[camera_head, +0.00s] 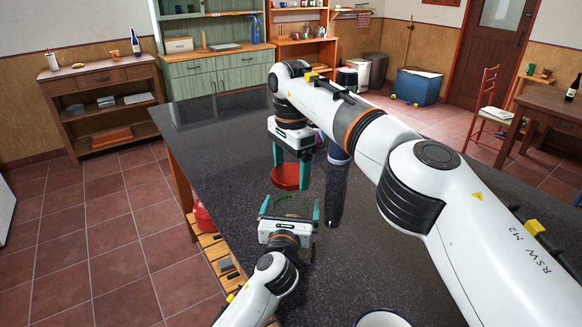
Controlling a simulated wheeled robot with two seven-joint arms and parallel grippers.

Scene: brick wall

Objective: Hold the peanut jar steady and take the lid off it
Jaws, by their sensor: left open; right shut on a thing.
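The red lid (287,183) is held between the teal fingers of my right gripper (291,168), the upper one, above the dark countertop. What looks like the peanut jar (290,204) is faint, dark and greenish, between the fingers of my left gripper (290,211). The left gripper is the lower one, with its teal fingers spread wide on both sides of that spot. I cannot tell whether they touch the jar. The lid shows behind the jar in the picture, apart from it. Much of the jar is hard to make out.
The dark speckled countertop (221,135) is mostly clear on the left. A dark blue cylinder (338,153) stands behind my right arm, partly hidden. A white rim (382,318) shows at the bottom edge. A red object (203,217) sits on a wooden shelf below the counter's left edge.

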